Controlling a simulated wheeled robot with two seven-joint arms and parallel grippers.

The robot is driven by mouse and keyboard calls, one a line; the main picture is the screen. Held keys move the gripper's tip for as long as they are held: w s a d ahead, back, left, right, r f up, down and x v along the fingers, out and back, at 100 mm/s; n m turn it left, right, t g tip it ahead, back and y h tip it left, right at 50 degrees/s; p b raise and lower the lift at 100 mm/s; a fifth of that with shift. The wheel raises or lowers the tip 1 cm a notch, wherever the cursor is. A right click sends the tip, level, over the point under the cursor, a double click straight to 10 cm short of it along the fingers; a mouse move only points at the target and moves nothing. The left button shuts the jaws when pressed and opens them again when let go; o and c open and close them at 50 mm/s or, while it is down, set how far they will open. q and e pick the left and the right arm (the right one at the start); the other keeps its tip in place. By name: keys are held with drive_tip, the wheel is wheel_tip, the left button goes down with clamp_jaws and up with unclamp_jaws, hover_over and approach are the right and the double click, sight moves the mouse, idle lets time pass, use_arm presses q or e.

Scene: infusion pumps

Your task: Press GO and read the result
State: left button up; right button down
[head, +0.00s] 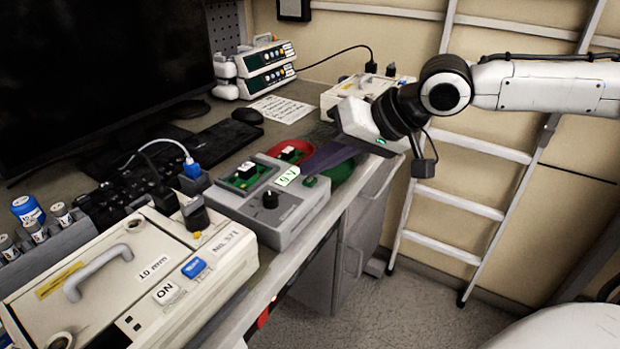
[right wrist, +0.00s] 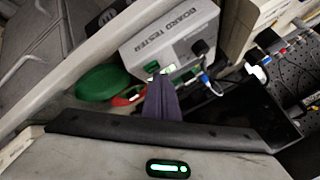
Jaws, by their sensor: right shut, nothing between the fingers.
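The grey board tester (head: 285,222) stands on the bench with a black knob (head: 270,198) on its top. A green circuit board (head: 243,178) sits in its recess. A small pale green lit panel (head: 287,176) shows characters that look like "9 V"; I cannot read them surely. A small green button (head: 310,182) is beside it. My right gripper (head: 304,167) is shut and empty, its dark fingers reaching down to the tester's edge near the panel and button. In the right wrist view the fingertips (right wrist: 160,79) overlap the tester's edge (right wrist: 165,35); I cannot tell contact. My left gripper is not in view.
A red dish (head: 303,146) holding a board and a green dish (head: 340,176) lie beside the tester, close to my right fingers. A large beige device (head: 120,285) stands at the front left. A keyboard (head: 205,148), a monitor and a paper sheet (head: 280,109) are behind.

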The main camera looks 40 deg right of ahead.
sight(317, 185)
drive_tip(key=shift+f, duration=0.4)
idle(0.6)
drive_tip(key=shift+r, duration=0.1)
drive_tip(key=shift+r+p, duration=0.8)
drive_tip(key=shift+p, duration=0.3)
wheel_tip(317, 185, up, 5)
drive_tip(key=p, duration=0.5)
drive_tip(key=shift+f, duration=0.1)
